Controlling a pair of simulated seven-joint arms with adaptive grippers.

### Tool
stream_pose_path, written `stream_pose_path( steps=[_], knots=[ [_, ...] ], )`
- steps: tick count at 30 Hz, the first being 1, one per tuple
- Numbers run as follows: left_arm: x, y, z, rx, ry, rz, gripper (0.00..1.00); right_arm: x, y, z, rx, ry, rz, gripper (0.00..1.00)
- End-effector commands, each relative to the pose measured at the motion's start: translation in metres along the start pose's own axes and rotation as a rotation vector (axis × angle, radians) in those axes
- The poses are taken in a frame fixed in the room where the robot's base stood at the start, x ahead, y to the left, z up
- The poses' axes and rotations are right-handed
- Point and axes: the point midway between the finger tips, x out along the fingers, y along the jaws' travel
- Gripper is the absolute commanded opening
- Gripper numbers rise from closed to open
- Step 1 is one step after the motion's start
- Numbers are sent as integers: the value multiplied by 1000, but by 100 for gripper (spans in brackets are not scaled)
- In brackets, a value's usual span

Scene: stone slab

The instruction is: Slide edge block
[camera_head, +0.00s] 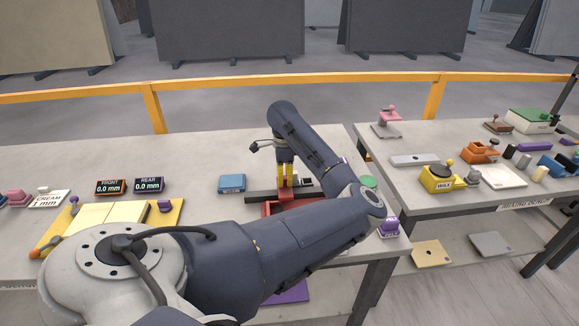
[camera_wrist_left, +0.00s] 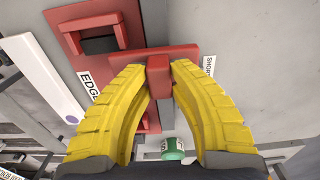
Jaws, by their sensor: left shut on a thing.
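My left gripper (camera_head: 286,177) reaches down over the middle of the near table, with its yellow fingers shut on a red block. In the left wrist view, the fingers (camera_wrist_left: 160,74) stand on either side of the red block's upright grip (camera_wrist_left: 158,88). The block's wider red bar (camera_wrist_left: 128,56) crosses just beyond the fingertips. A red plate (camera_wrist_left: 82,22) lies beside it, with a label reading "EDG", partly hidden by the left finger. In the head view, the red block (camera_head: 287,193) sits at a dark rail (camera_head: 257,197). My right gripper is in neither view.
A yellow board (camera_head: 163,222) lies further left. The second table (camera_head: 415,205) holds tools and a yellow wax box (camera_head: 438,180).

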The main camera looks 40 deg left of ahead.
Motion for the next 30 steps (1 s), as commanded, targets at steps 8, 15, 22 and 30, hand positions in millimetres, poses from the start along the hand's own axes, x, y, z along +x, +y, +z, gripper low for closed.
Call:
stream_pose_path(
  steps=[8, 15, 22, 30],
  knots=[
    [2, 1, 0, 0, 0, 4, 33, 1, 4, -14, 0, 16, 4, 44],
    [1, 1, 0, 1, 0, 2, 45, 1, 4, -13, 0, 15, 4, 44],
    [-6, 0, -1, 0, 2, 0, 45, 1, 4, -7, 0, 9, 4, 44],
    [-46, 0, -2, 0, 4, -1, 45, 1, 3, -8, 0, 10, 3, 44]
  ],
)
